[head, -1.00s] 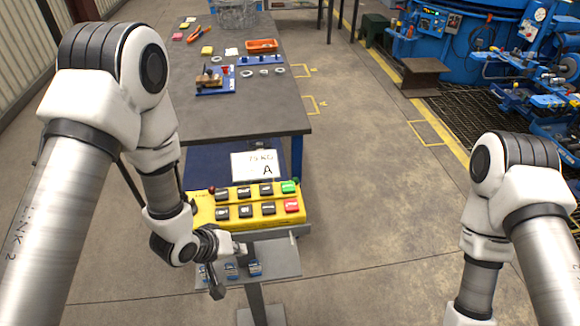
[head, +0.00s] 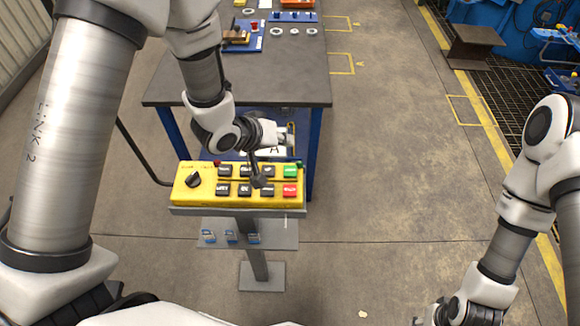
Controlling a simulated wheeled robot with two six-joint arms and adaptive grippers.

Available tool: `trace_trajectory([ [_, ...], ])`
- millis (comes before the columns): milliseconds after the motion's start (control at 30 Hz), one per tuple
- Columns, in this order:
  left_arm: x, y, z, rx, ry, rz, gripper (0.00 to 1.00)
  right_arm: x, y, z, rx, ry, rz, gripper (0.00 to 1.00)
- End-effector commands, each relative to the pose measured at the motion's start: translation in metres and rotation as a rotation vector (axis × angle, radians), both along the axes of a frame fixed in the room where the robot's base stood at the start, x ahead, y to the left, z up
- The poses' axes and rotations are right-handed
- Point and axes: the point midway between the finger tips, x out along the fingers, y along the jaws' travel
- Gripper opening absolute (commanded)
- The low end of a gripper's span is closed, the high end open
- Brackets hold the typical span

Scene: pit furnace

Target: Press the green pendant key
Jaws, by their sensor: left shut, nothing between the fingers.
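The yellow pendant (head: 181,196) lies on a stand in the middle of the head view. Its green key (head: 290,171) is in the upper row at the right end, fully visible. My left gripper (head: 258,181) is shut and empty, pointing down over the black keys, a little left of the green key. Whether its tip touches a key I cannot tell. My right gripper (head: 438,314) is at the bottom edge, partly cut off, far from the pendant; its fingers do not show clearly.
A red key (head: 290,190) sits directly below the green one. Several black keys and a black rotary knob (head: 194,180) fill the pendant. A workbench (head: 290,75) stands behind.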

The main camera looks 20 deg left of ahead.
Motion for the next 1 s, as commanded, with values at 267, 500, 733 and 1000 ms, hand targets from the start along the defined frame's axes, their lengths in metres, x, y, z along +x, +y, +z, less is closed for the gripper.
trace_trajectory([
  [267, 0.000, 0.000, -0.023, 0.000, 0.000, 0.000, 0.00, 0.001, 0.000, -0.024, 0.000, -0.002, -0.001, 0.40],
  [500, 0.000, 0.000, -0.059, 0.000, 0.000, 0.000, 0.00, 0.001, 0.000, -0.061, 0.000, -0.001, -0.001, 0.40],
  [733, 0.001, -0.001, -0.084, 0.000, -0.001, -0.001, 0.00, 0.001, -0.001, -0.080, 0.000, -0.001, -0.001, 0.40],
  [1000, 0.001, -0.001, -0.088, 0.001, 0.000, -0.001, 0.00, 0.001, -0.001, -0.081, 0.000, -0.002, -0.001, 0.40],
])
